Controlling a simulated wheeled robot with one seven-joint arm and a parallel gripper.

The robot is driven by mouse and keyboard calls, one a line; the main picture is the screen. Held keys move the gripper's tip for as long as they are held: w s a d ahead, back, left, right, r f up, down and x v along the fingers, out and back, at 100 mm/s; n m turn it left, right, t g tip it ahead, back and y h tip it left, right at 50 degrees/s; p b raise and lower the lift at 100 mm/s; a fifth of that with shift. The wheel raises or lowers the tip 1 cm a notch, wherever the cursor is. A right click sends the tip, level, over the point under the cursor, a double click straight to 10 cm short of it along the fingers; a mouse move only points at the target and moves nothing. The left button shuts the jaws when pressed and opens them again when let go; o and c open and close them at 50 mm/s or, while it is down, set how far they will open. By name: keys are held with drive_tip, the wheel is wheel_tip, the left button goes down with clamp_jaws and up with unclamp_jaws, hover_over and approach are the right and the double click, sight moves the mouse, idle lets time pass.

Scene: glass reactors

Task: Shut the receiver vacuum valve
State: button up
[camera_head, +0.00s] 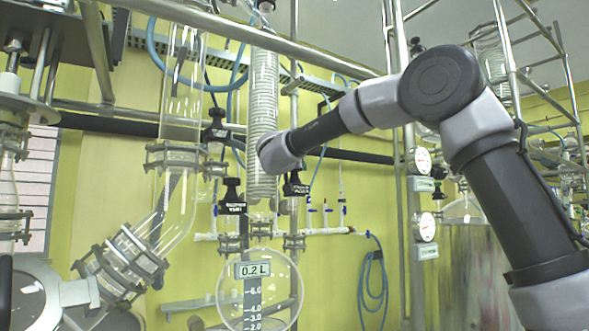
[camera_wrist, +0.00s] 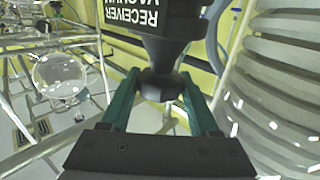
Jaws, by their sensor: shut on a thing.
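The receiver vacuum valve (camera_wrist: 165,50) is a black, flared fitting at the top middle of the wrist view. Its white-lettered label reads RECEIVER VACUUM and appears upside down. My gripper (camera_wrist: 160,85) has its two green fingers on either side of the valve's black rounded knob and is shut on it. In the head view my arm reaches in from the right, and its end lies at the glass coil column. The gripper fingers are hidden there. Several similar black valves show near the column, and I cannot tell which one is held.
The glass coil column (camera_head: 263,110) stands close beside the gripper, and its coils (camera_wrist: 275,100) fill the right of the wrist view. A round glass receiver (camera_head: 262,300) marked 0.2 L hangs below. Another labelled black valve (camera_head: 232,197) is nearby. Metal frame tubes cross around the arm.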

drive_tip(key=o, duration=1.1)
drive_tip(key=shift+d+y, duration=0.1)
drive_tip(key=shift+y, duration=0.3)
drive_tip(key=shift+n+y, duration=0.7)
drive_tip(key=n+y, duration=0.2)
drive_tip(key=y, duration=0.2)
drive_tip(key=shift+w+d+n, duration=0.1)
drive_tip(key=shift+n, duration=0.3)
drive_tip(key=shift+n+g+y, duration=0.5)
drive_tip(key=shift+n+y, duration=0.3)
drive_tip(key=shift+y, duration=0.6)
drive_tip(key=shift+n+g+y, duration=1.1)
drive_tip(key=shift+n+y, duration=0.4)
drive_tip(key=shift+y, duration=0.6)
